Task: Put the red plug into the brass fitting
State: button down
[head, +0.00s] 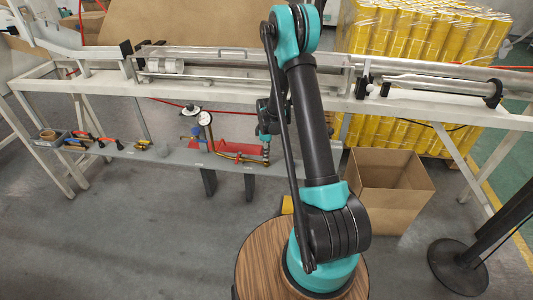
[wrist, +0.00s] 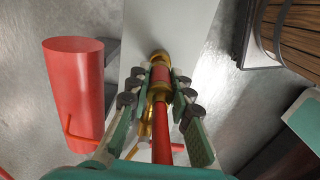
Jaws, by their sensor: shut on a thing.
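My gripper (wrist: 160,84) is shut on the red plug (wrist: 160,75) in the wrist view, with its fingers on both sides. Brass (wrist: 158,57) shows just past the fingertips, in line with the red part, and looks like the brass fitting. I cannot tell whether plug and fitting touch or are joined. A red rod or hose (wrist: 163,152) runs back between the fingers. In the head view my gripper (head: 265,140) points down at the low grey shelf; the plug and fitting are too small to make out there.
A red cylinder (wrist: 75,85) stands left of my fingers in the wrist view. On the shelf (head: 170,152) are a pressure gauge (head: 205,119) and several hand tools. The long machine frame (head: 240,82) runs above. An open cardboard box (head: 390,188) stands right of my arm.

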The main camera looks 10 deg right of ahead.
jog(key=shift+f, duration=0.75)
dwell(0.3)
jog(key=c, duration=1.3)
grip_release()
jog(key=shift+r, duration=0.1)
notch_tip(320, 180, up, 12)
jog(key=shift+f, duration=0.1)
